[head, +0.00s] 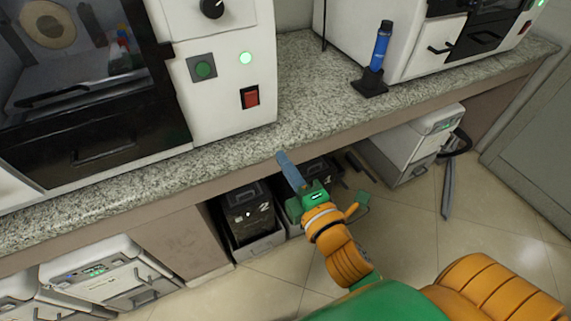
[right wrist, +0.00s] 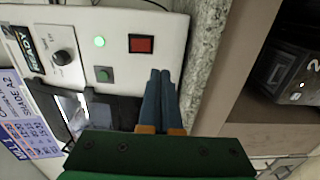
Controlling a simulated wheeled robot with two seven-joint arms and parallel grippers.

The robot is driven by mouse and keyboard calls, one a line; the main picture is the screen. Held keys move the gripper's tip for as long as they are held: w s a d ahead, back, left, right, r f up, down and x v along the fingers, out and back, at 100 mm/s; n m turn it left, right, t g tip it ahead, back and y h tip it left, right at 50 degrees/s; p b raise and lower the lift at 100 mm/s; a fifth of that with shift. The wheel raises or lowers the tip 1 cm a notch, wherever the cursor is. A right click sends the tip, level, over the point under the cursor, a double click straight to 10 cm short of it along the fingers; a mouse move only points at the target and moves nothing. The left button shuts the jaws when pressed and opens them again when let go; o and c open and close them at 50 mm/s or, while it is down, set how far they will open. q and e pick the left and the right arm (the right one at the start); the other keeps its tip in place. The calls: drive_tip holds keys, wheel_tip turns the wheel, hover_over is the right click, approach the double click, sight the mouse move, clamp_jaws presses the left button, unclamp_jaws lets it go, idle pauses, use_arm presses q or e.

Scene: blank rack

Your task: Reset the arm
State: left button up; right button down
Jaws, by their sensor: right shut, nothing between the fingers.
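My right gripper (head: 283,158) reaches up from the bottom right on its orange and green arm. Its blue fingers lie together, shut and empty, with their tips at the front edge of the speckled counter (head: 300,100). In the right wrist view the shut fingers (right wrist: 160,74) point toward the white machine's panel. My left gripper is in neither view.
A white machine (head: 215,110) with a dark door, a green light and a red switch stands on the counter. A blue tool (head: 381,48) stands upright in a black stand further right. A black box (head: 248,212) sits in a bin under the counter. Another white unit (head: 415,145) is at right.

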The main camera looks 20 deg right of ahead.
drive_tip(key=shift+w, duration=0.1)
idle(0.3)
drive_tip(key=s+f+m+g+p, duration=0.3)
drive_tip(key=f+m+g, duration=0.1)
drive_tip(key=f, duration=0.8)
drive_tip(key=s+f+m+g+p, duration=0.3)
drive_tip(key=f+g, duration=0.2)
drive_tip(key=f, duration=0.8)
drive_tip(key=s+d+f+m+g+p, duration=0.2)
drive_tip(key=s+f+m+g, duration=0.2)
drive_tip(key=s, duration=0.8)
drive_tip(key=s+d+f+m+g+p, duration=0.2)
drive_tip(key=s+f+m, duration=0.3)
drive_tip(key=s, duration=0.7)
wheel_tip(320, 180, down, 2)
drive_tip(key=shift+s+f+g+h, duration=0.15)
drive_tip(key=shift+f+g+h, duration=0.15)
drive_tip(key=shift+g, duration=0.6)
